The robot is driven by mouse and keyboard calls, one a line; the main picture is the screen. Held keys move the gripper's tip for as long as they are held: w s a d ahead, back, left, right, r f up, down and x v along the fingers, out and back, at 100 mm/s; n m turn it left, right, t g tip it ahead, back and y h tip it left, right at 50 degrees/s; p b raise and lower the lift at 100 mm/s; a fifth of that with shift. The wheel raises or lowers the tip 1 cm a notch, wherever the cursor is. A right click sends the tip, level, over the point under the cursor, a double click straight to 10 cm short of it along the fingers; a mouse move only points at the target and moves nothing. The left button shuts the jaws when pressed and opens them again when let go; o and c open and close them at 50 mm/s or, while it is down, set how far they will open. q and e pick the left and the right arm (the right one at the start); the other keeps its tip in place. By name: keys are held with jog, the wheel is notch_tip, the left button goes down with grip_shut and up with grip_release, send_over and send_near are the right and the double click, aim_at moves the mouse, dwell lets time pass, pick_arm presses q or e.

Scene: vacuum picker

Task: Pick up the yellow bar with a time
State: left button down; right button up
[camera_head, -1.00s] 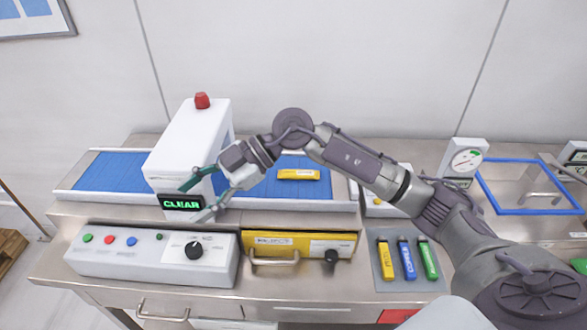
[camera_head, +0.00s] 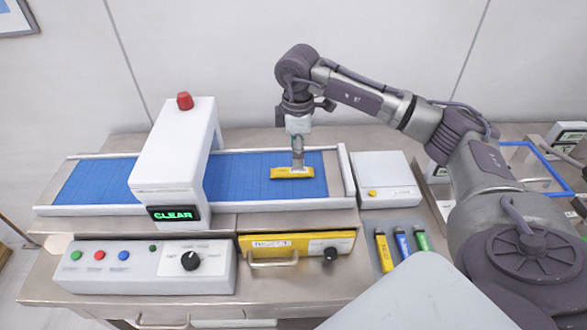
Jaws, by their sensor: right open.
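The yellow bar (camera_head: 281,174) lies flat on the blue conveyor belt (camera_head: 241,177), toward its right end. My right gripper (camera_head: 298,164) points straight down over the bar, slightly right of the bar's middle. Its fingers are open, and their tips reach down to the bar or just above it; contact cannot be told. The fingers hide part of the bar's back edge. My left gripper is out of view.
A white scanner housing (camera_head: 176,150) with a "CLEAR" display spans the belt to the left. A white box (camera_head: 384,178) stands right of the belt. A control panel (camera_head: 140,270) and a yellow-fronted drawer (camera_head: 290,247) are in front. Coloured sticks (camera_head: 384,253) lie at right.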

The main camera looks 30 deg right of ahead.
aim_at(292, 170)
jog(key=shift+w+a+f+p, duration=0.15)
jog(key=shift+w+f+p, duration=0.3)
jog(key=shift+f, duration=0.3)
jog(key=f+p, duration=0.2)
jog(key=f, duration=0.1)
jog(key=shift+w+a+f, duration=0.15)
jog(key=shift+w+f, duration=0.05)
jog(key=shift+f, duration=0.55)
jog(key=shift+w+f, duration=0.1)
jog(key=c, duration=0.5)
grip_shut()
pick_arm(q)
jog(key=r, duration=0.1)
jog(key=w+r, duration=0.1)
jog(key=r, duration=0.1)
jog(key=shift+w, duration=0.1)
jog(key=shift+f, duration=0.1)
